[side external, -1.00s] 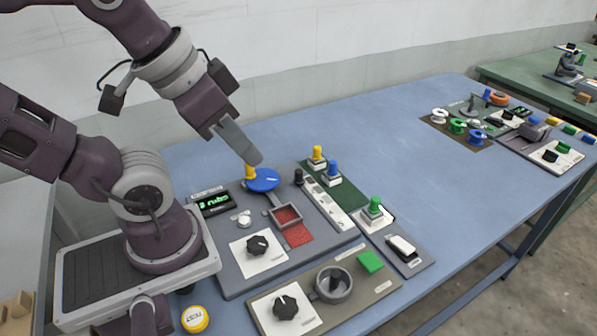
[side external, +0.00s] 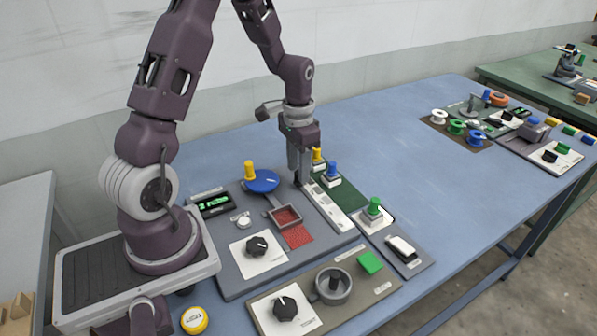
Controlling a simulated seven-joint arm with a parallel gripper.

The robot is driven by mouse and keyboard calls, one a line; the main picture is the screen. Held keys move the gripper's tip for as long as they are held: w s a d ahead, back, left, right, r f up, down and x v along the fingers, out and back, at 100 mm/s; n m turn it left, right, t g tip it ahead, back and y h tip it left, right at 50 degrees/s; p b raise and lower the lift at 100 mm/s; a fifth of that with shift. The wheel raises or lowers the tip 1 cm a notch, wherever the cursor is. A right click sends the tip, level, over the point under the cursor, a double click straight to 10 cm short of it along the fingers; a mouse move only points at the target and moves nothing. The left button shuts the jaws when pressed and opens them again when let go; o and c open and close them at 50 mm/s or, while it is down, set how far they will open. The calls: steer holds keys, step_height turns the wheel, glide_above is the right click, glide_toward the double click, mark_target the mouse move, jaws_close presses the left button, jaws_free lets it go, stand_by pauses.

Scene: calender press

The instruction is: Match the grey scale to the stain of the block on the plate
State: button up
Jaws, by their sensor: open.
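My gripper (side external: 299,172) points down at the far end of the pale strip (side external: 328,207), which has small marks along it and looks like the grey scale. Its fingers are open around or just beside the small black knob there, which they mostly hide; I cannot tell whether they touch it. A red square lies in a small grey frame (side external: 284,216) left of the strip, with a red patch (side external: 298,237) in front of it. A green block (side external: 370,262) sits on the front board. Which block bears the stain, and the shade, are too small to tell.
A blue disc (side external: 263,182) with a yellow handle, a lit green display (side external: 213,204) and a black dial (side external: 257,246) share the grey panel. Yellow, blue (side external: 332,172) and green-topped (side external: 374,207) knobs stand right of the strip. The table's middle is clear.

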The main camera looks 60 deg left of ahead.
steer(key=shift+f, duration=0.95)
steer(key=shift+c, duration=0.4)
jaws_close()
steer(key=shift+r, duration=0.1)
